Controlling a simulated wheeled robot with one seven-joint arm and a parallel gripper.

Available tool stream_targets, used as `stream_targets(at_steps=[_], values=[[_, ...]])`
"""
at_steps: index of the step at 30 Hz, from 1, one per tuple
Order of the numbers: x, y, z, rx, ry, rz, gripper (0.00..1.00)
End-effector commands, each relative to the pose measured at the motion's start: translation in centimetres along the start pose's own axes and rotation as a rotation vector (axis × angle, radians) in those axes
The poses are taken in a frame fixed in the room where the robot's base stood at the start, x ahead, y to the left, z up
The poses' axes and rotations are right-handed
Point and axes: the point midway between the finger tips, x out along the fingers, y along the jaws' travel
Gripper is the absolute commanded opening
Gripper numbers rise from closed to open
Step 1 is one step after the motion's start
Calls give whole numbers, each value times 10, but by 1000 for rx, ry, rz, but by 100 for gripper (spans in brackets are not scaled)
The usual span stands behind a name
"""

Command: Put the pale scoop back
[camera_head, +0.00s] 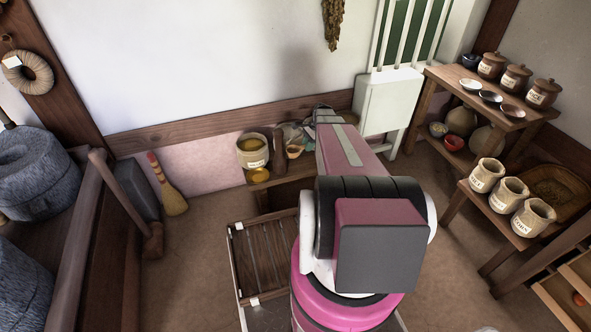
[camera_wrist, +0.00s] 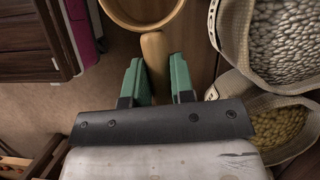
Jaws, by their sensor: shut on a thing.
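The pale scoop (camera_wrist: 154,47) shows in the wrist view, with its round bowl at the top edge, partly cut off, and its short wooden handle pointing down towards me. My gripper (camera_wrist: 158,78) has its two green fingers on either side of the handle and is shut on it. In the head view my arm reaches to the low bench by the back wall and hides most of the gripper. A small pale bowl shape (camera_head: 295,152) shows there beside the arm; I cannot tell for sure that it is the scoop.
A sack of whitish beans (camera_wrist: 283,40) and a sack of yellow grain (camera_wrist: 278,127) stand close at the right of my gripper. Shelves with jars (camera_head: 487,175) stand at right.

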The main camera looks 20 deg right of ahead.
Motion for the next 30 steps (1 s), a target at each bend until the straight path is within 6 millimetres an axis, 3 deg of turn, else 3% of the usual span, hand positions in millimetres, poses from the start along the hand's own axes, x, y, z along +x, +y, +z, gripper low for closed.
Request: stream_targets(at_steps=[3, 8, 17, 30], values=[[3, -7, -16, 75, -2, -21, 0], [10, -9, -25, 109, -3, -29, 0], [55, -8, -43, 107, -4, -27, 0], [96, -8, -59, 106, -3, -29, 0]])
